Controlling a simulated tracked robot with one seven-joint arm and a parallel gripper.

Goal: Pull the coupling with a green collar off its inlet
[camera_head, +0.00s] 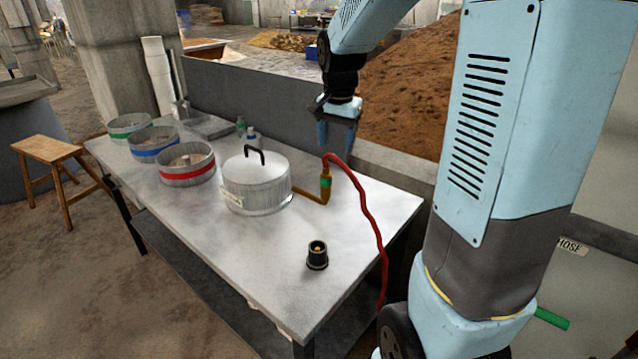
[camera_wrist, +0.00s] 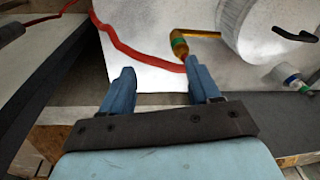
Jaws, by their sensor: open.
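The coupling with a green collar (camera_head: 326,182) stands upright at the end of the brass inlet pipe (camera_head: 308,194), which comes out of the lidded metal pot (camera_head: 257,185). A red hose (camera_head: 362,192) runs from the coupling's top and over the table's edge. My gripper (camera_head: 337,135) hangs above and behind the coupling, apart from it. In the wrist view my gripper (camera_wrist: 157,77) is open with nothing between its blue fingers. There the coupling (camera_wrist: 179,44) shows beyond the right fingertip, with the red hose (camera_wrist: 128,47) crossing beyond the gap.
A black socket (camera_head: 317,255) stands on the table's near part. Sieves with red (camera_head: 187,164), blue (camera_head: 155,144) and green (camera_head: 130,126) bands stand at the left. Small bottles (camera_head: 252,139) stand behind the pot, before a low grey wall (camera_head: 280,104).

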